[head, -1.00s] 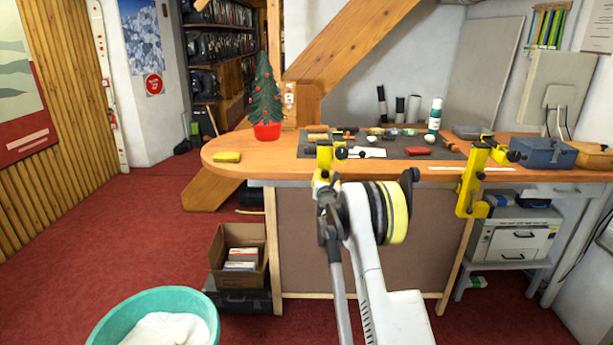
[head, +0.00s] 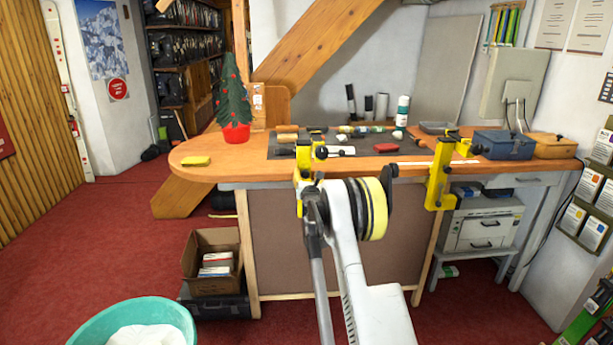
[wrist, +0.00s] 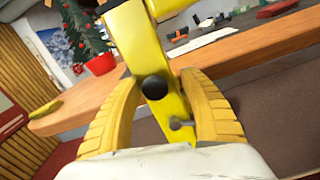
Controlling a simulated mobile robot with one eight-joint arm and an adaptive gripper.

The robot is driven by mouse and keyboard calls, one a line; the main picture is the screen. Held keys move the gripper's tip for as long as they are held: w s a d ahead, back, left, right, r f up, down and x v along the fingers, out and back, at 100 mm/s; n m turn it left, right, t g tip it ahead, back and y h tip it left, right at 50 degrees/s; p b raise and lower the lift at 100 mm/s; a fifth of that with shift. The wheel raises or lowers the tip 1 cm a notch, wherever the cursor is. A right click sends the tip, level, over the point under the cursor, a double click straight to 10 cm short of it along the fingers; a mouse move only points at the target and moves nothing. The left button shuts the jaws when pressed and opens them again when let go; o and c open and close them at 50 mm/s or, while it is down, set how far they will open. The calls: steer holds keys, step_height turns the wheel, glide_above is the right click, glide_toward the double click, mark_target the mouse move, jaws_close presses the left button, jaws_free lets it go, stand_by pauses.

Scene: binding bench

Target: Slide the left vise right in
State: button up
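The left vise (head: 305,165) is a yellow clamp with black knobs on the front edge of the wooden bench (head: 215,172). The right vise (head: 440,172), a similar yellow clamp, stands further right on the same edge, with a gap between them. My gripper (wrist: 165,105) has its ribbed yellow fingers on both sides of the left vise's yellow bar (wrist: 165,60) and appears shut on it. In the head view my wrist hides the fingers and the vise's lower part. The vise stands upright.
A dark mat (head: 370,145) with tools lies behind the vises. A pale strip (head: 410,163) lies near the right vise. A small tree in a red pot (head: 236,132) and a yellow block (head: 195,161) stand left. A teal basket (head: 90,335) and cardboard box (head: 200,265) are on the floor.

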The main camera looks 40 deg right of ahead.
steer(key=v, duration=1.2)
steer(key=s+a+r+m+g, duration=0.2)
steer(key=s+a+r+m, duration=0.2)
steer(key=a+r+m, duration=0.5)
steer(key=s+a+r+m+g+y, duration=0.1)
steer(key=s+a+r+m, duration=0.3)
steer(key=s+a+m, duration=0.35)
steer(key=s+a+f+m+g+y, duration=0.1)
steer(key=s+a+f+m+y, duration=0.2)
steer(key=s+a, duration=0.5)
steer(key=s+a+f+m+g+y, duration=0.2)
steer(key=s+a+f+m+y, duration=0.1)
steer(key=s+a, duration=0.6)
steer(key=s+a+f+m+g+y, duration=0.2)
steer(key=s+a+f+m+y, duration=0.1)
steer(key=s+a, duration=0.5)
steer(key=shift+s+a+m, duration=0.2)
steer(key=shift+s+m, duration=0.05)
steer(key=shift+m, duration=0.5)
